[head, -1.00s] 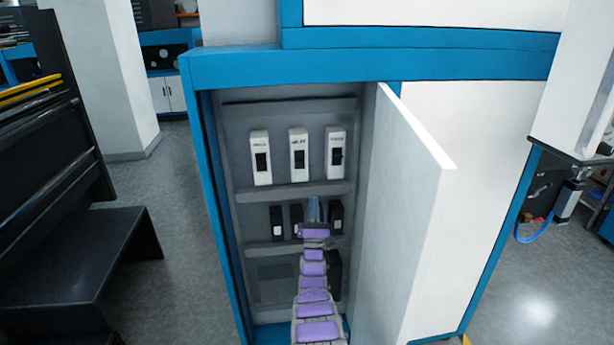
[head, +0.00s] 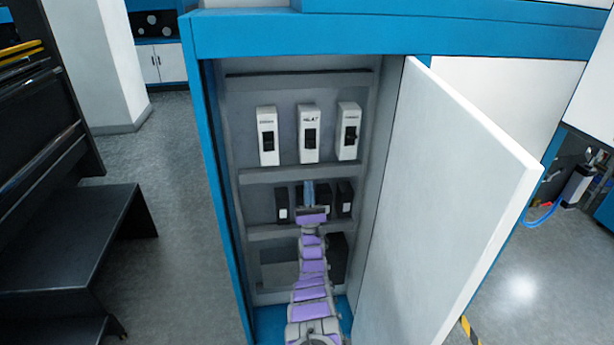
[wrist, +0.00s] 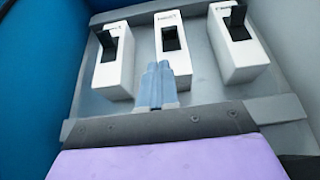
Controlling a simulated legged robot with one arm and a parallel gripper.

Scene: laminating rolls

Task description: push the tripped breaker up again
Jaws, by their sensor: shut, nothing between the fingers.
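Three white breakers with black levers sit in a row inside the open cabinet: left (head: 268,137), middle (head: 309,146) marked HEAT, and right (head: 348,132). In the wrist view the left (wrist: 113,68) and right (wrist: 236,58) levers stick out toward the top. The lever of the middle breaker (wrist: 181,55) does not stand up like theirs and looks lower in its dark slot. My gripper (head: 309,185) is shut and empty, below the middle breaker. In the wrist view its blue-grey fingers (wrist: 157,72) overlap that breaker's lower left part; contact cannot be told.
A grey rail (head: 300,173) runs below the breakers. Several small black modules (head: 344,199) sit behind and beside my gripper. The cabinet's white door (head: 440,190) stands open on the right, and the blue cabinet side (head: 215,180) bounds the left.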

